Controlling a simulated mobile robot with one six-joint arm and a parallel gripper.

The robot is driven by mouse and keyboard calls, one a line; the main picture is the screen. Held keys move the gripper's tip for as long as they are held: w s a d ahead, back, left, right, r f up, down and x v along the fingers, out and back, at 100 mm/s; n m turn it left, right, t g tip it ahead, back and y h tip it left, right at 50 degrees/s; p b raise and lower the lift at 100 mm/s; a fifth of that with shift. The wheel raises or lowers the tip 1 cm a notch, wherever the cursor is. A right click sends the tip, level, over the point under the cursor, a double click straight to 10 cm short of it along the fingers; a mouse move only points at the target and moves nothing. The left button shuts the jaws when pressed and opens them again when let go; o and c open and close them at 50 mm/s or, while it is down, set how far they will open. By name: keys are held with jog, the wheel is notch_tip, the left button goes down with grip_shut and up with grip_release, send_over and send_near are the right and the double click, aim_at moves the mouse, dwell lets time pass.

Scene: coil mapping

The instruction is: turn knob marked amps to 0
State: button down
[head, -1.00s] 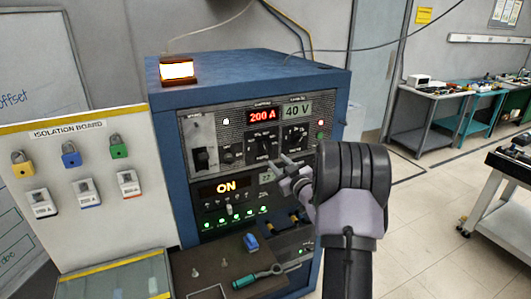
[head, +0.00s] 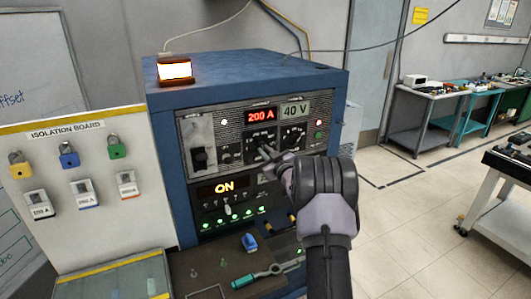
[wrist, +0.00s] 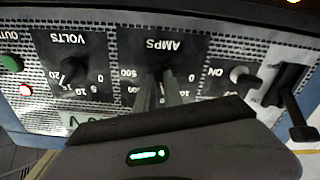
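The wrist view shows that panel upside down, with the AMPS dial plate (wrist: 190,50) straight ahead of my fingers. The red display (head: 261,116) above the knob reads 200 A. My gripper (head: 266,150) has its fingertips at the AMPS dial. In the wrist view its two fingers (wrist: 160,82) are close together over the dark knob, which they mostly hide. I cannot tell whether they grip it.
The VOLTS knob (wrist: 70,72) is beside the AMPS dial. On its other side are a small toggle (wrist: 243,76) and a large black switch lever (wrist: 292,95). An isolation board (head: 75,185) with padlocks stands at the left. Tools lie on the ledge (head: 205,268) below.

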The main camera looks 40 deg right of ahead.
jog(key=shift+f+n+b, duration=0.15)
jog(key=shift+n+b, duration=0.15)
jog(key=shift+b, duration=0.25)
jog(key=shift+n+b, duration=6.8)
jog(key=shift+b, duration=1)
jog(key=shift+r, duration=0.2)
jog(key=c, duration=1.5)
grip_release()
jog(key=shift+o, duration=0.2)
